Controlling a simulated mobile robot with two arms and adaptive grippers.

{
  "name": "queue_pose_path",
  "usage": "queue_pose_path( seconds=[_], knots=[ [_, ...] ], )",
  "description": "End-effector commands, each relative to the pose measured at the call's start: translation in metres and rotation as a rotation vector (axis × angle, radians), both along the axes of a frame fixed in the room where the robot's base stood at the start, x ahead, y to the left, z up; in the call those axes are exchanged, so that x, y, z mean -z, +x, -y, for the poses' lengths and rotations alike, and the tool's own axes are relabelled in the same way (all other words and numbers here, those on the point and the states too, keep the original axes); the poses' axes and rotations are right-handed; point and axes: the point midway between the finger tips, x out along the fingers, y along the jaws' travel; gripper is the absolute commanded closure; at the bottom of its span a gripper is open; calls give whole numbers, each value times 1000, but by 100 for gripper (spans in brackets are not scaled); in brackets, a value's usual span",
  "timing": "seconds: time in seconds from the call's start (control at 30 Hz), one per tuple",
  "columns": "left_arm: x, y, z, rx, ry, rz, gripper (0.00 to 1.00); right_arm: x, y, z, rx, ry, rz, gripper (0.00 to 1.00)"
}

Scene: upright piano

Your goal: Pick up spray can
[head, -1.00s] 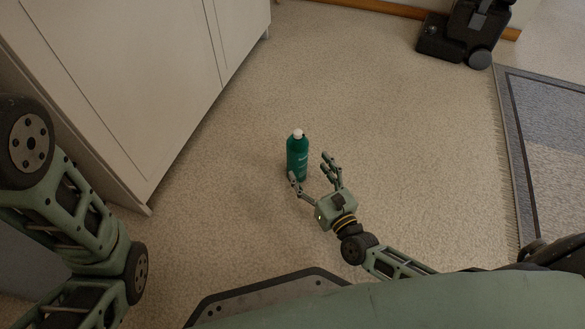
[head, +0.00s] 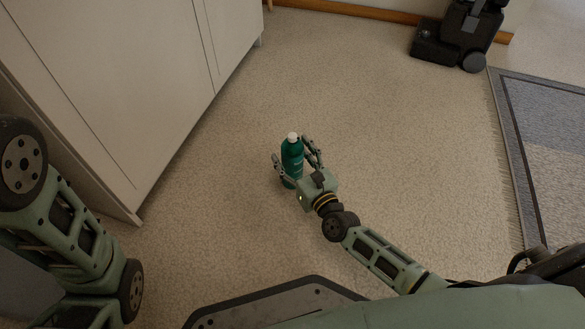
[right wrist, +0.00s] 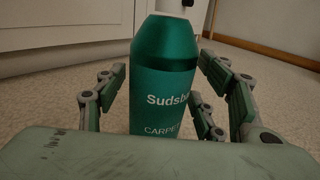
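The spray can (head: 291,152) is a green bottle-like can with a white top, standing upright on the carpet. In the right wrist view the can (right wrist: 163,80) stands between the fingers, its label reading "Sudsb..." and "CARPET" in part. My right gripper (head: 297,163) has its fingers on both sides of the can. In the right wrist view the fingers of the right gripper (right wrist: 168,95) are spread, with visible gaps beside the can. The can's base is hidden behind the palm there. My left arm shows at the left edge of the head view, but its gripper is out of view.
A white cabinet (head: 120,80) stands to the left of the can. A black upright machine with wheels (head: 455,40) stands at the back right. A grey fringed rug (head: 545,125) lies at the right. The carpet (head: 400,150) between is clear.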

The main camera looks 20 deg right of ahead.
Motion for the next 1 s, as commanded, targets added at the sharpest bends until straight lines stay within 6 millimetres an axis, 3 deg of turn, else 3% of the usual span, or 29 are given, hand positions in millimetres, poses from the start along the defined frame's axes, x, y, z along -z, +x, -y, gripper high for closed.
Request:
queue_pose_path(
  seconds=[0.67,1.0],
  knots=[
    [0,0,0,0,0,-1,38,0,0,0,0,0,-1,100],
    [0,0,0,-1,0,-1,38,-2,0,0,1,1,5,100]
  ],
)
